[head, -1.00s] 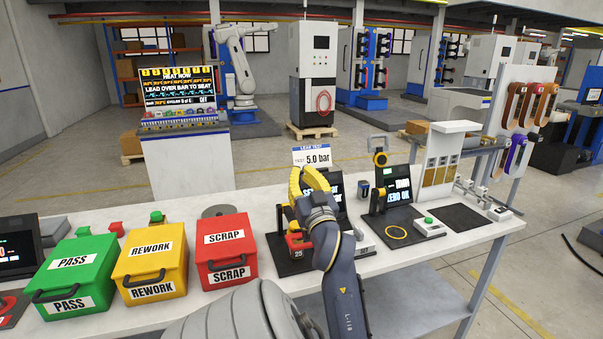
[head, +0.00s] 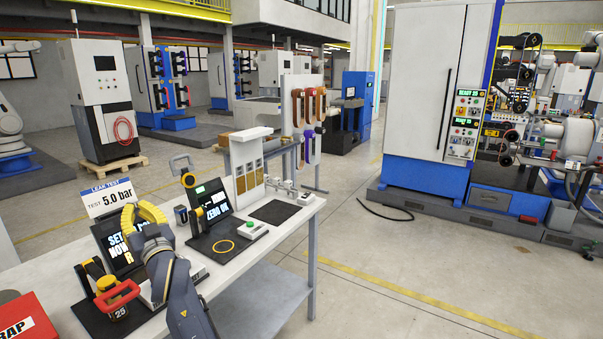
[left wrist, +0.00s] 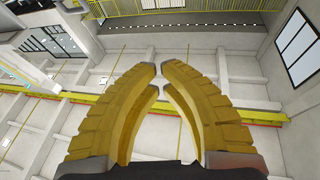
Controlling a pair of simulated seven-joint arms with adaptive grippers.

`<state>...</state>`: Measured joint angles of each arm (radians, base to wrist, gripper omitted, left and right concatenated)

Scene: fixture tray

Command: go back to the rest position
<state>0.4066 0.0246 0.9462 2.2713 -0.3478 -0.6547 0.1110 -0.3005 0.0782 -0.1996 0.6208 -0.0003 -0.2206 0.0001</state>
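My left gripper (head: 140,214) has yellow ribbed fingers and shows in front of the leak-test display in the head view. In the left wrist view its fingers (left wrist: 160,75) arch together, tips nearly meeting with a thin gap and nothing between them. Behind them in that view are only ceiling and walls. The leak-test station holds a display (head: 116,246), a 5.0 bar sign (head: 110,197) and a red-handled part marked 25 (head: 118,298), which stands apart from my fingers. My right gripper is not in view.
A second station with a ZERO OK screen (head: 213,203) stands right of my left arm on the white table (head: 262,243). A red SCRAP bin (head: 22,322) is cut off at lower left. Open floor (head: 420,275) lies right of the table.

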